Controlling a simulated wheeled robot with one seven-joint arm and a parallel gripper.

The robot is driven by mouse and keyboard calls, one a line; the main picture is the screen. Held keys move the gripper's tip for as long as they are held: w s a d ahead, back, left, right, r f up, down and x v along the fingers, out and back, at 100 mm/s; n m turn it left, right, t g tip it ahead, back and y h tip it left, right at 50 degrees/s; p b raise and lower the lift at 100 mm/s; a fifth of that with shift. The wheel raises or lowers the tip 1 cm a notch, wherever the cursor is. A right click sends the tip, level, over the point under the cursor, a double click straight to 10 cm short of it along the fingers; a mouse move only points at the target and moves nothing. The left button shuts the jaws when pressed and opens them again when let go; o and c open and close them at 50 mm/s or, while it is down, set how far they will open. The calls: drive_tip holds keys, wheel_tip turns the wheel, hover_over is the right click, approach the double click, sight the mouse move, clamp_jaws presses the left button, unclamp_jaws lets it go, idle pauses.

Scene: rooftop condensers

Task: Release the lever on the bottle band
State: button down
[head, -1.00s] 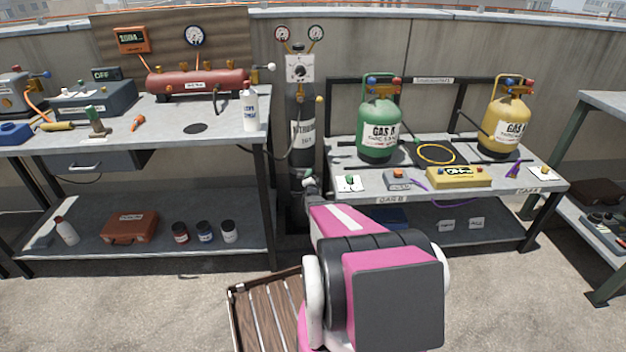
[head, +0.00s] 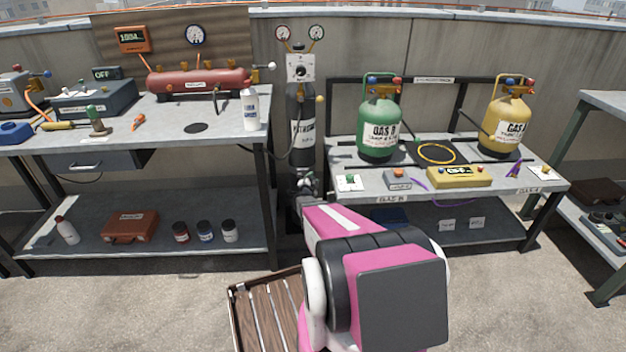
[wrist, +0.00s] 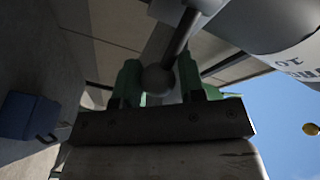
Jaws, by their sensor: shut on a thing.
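The dark nitrogen bottle (head: 302,105) stands upright between the two benches, with a gauge panel above it. The lever (wrist: 180,40) is a grey rod ending in a ball knob (wrist: 158,80). My gripper (wrist: 158,86) has green fingers on both sides of the knob and is shut on it. In the head view my gripper (head: 307,184) is small, low in front of the bottle, and my forearm covers part of that area. I cannot make out the band clearly.
The left bench (head: 170,133) and the right bench (head: 470,183) flank the bottle closely. A green gas cylinder (head: 380,120) stands on the right bench. A slatted wooden cart (head: 262,315) is on the floor at front. Open concrete floor lies to the left.

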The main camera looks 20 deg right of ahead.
drive_tip(key=shift+s+a+f+m+g+h, duration=0.1)
drive_tip(key=shift+s+a+m+g+h, duration=0.25)
drive_tip(key=shift+m+g+h, duration=0.6)
drive_tip(key=shift+s+a+m+g+h, duration=0.15)
drive_tip(key=shift+a+m+g+h, duration=0.5)
drive_tip(key=shift+g, duration=0.45)
drive_tip(key=shift+s+a+f+m+g+h, duration=0.1)
drive_tip(key=shift+s+a+m+g+h, duration=0.2)
drive_tip(key=shift+m+g+h, duration=0.7)
drive_tip(key=shift+a, duration=0.1)
drive_tip(key=c, duration=0.7)
unclamp_jaws()
drive_tip(key=shift+c, duration=0.2)
drive_tip(key=shift+r, duration=0.1)
